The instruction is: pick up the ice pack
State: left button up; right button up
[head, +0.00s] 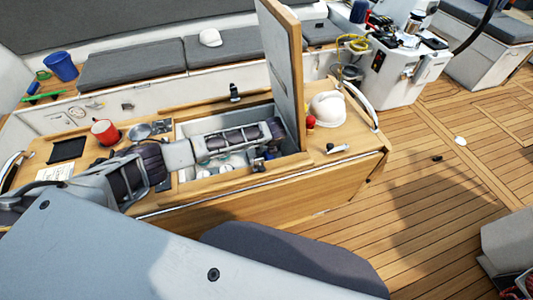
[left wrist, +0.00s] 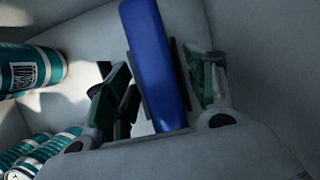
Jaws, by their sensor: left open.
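The ice pack (left wrist: 155,60) is a long blue slab in the left wrist view, standing slightly tilted inside a pale-walled cool box. My left gripper (left wrist: 160,88) is open, with one finger on each side of the blue slab. A gap shows on the left side; I cannot tell whether the right finger touches it. In the head view my left arm reaches into the open cool box (head: 187,131) in the wooden table, and my left gripper (head: 262,161) is down inside it. The arm hides much of the inside. My right gripper is not in view.
Teal-and-white cans (left wrist: 32,72) lie at the left in the box. The raised lid (head: 283,70) stands at the box's right end.

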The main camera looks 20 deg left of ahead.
pick_arm(q)
jog(key=shift+f, duration=0.1)
dwell(0.4)
grip_shut()
